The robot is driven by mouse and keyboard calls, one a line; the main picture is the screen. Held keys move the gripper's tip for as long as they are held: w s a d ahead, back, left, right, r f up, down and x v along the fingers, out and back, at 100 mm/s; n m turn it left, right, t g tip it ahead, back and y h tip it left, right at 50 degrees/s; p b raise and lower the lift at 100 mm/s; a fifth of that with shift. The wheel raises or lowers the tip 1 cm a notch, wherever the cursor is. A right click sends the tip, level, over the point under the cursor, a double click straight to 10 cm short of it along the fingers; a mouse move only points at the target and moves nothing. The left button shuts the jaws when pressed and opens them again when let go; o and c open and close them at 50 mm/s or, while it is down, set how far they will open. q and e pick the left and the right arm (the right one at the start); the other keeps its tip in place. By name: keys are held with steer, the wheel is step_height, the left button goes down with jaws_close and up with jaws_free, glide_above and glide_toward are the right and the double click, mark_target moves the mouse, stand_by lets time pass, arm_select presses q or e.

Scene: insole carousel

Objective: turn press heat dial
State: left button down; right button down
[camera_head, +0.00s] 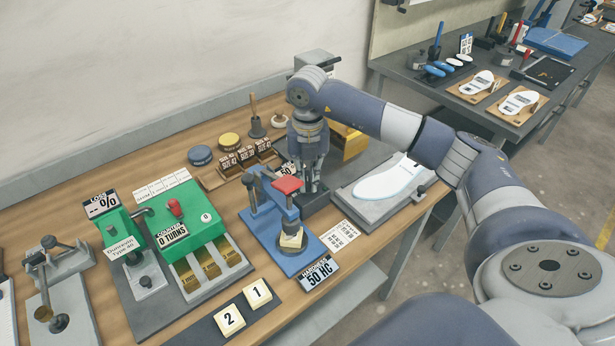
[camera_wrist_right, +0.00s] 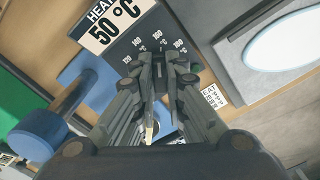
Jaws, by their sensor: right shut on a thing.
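The press heat unit is a dark box (camera_head: 318,205) behind and right of the blue press. In the wrist view its dark face (camera_wrist_right: 133,47) carries printed temperature marks, and a white heat sign (camera_wrist_right: 112,22) reads 50 °C. My right gripper (camera_head: 312,187) points down over this box. It also shows in the right wrist view (camera_wrist_right: 158,68), its fingers shut on the dial at the face. The dial is mostly hidden by the fingers, so its pointing direction cannot be told. My left gripper is not in view.
The blue press (camera_head: 262,222) with a red-topped lever (camera_head: 287,185) stands close left of my right gripper. A grey plate with a white insole (camera_head: 390,180) lies to its right. A green counter unit (camera_head: 180,215) stands further left. A small printed card (camera_head: 339,236) lies in front.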

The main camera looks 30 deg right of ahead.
mark_target(308, 181)
steer(key=shift+w+d+r+m, duration=0.1)
steer(key=shift+r+m, duration=0.05)
steer(key=shift+m, duration=0.45)
steer(key=c, duration=1.8)
jaws_free()
steer(key=shift+o, duration=0.8)
step_height(308, 181, up, 12)
